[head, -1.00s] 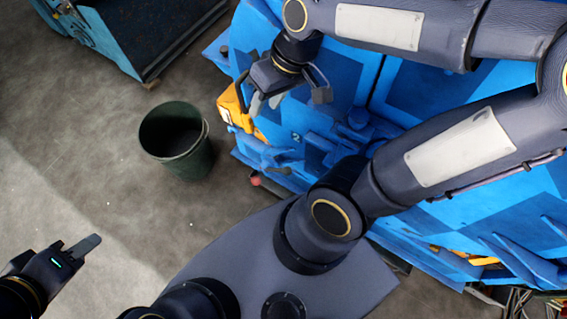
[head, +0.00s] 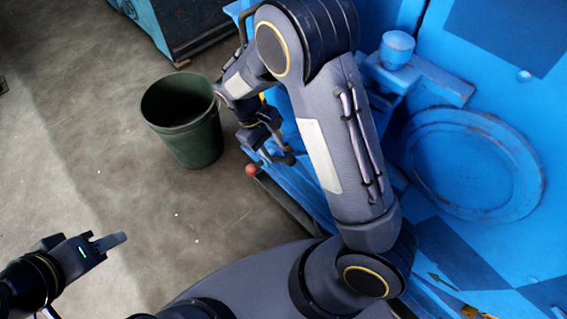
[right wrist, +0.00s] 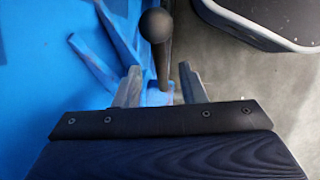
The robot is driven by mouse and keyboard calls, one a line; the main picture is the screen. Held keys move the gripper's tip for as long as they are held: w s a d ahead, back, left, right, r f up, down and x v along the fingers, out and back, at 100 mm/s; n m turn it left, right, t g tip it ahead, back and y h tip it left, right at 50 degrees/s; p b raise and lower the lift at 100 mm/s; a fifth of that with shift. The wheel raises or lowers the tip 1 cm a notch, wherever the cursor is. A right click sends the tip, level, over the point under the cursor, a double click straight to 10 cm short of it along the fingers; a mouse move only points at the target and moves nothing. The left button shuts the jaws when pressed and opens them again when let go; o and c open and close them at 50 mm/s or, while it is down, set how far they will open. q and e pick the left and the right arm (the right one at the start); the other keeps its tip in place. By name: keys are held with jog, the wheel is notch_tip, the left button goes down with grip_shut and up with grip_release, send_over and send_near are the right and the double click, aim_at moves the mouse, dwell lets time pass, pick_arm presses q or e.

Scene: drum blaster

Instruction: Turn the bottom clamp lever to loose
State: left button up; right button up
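In the right wrist view, a lever with a dark ball knob (right wrist: 156,26) lines up with the gap between the fingers of my right gripper (right wrist: 160,88). The fingers are apart, one on each side of its shaft; I cannot tell whether they touch it. In the head view, my right gripper (head: 276,152) is low beside the blue machine, and a red ball knob (head: 252,169) shows just left of it. I cannot tell whether both knobs are the same one. My left gripper (head: 112,242) is over the floor at the lower left, away from the machine; its finger gap does not show.
A dark green bin (head: 187,125) stands on the floor left of my right gripper. The blue machine (head: 470,165) fills the right side, with a round raised plate on it. Another blue container (head: 175,22) stands at the top left.

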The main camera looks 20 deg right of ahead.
aim_at(279, 158)
jog(key=b+x, duration=0.1)
jog(key=x, duration=0.4)
jog(key=shift+s+d+f, duration=0.1)
grip_shut()
